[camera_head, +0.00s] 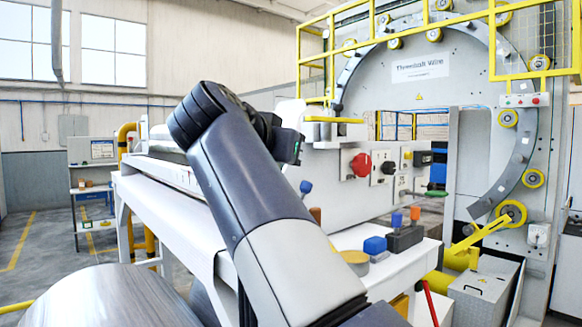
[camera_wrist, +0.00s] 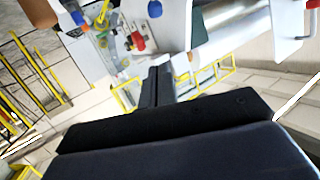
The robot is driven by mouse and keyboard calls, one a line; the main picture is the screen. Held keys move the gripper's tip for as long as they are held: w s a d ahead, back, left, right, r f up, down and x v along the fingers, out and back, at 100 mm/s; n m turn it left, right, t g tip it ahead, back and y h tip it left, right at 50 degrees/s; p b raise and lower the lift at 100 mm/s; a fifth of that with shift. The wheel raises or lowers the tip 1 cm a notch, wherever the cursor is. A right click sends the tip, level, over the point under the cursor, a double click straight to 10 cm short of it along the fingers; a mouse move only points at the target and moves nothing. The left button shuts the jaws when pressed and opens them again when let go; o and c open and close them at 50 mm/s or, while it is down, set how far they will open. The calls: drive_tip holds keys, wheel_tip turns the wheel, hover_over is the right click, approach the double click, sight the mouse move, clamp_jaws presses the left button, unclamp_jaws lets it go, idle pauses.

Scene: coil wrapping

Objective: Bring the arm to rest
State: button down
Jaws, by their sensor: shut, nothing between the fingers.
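My arm (camera_head: 255,190) rises from the bottom of the head view, bends at a dark elbow and covers part of the white bench. In the wrist view my gripper (camera_wrist: 161,84) shows as two dark fingers pressed together, with nothing between them. It touches no object that I can see. In the head view I cannot clearly make out the fingers; a dark wrist part (camera_head: 286,146) shows beside the elbow, in front of the machine.
A large ring machine (camera_head: 428,85) with yellow rails stands behind. The white bench (camera_head: 405,262) holds a blue block (camera_head: 375,245), a dark block (camera_head: 404,238) and a yellow round piece (camera_head: 354,261). A shelf cart (camera_head: 92,190) stands far left; floor nearby is clear.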

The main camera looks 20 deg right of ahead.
drive_tip(key=shift+s+a+r, duration=0.35)
drive_tip(key=shift+s, duration=0.1)
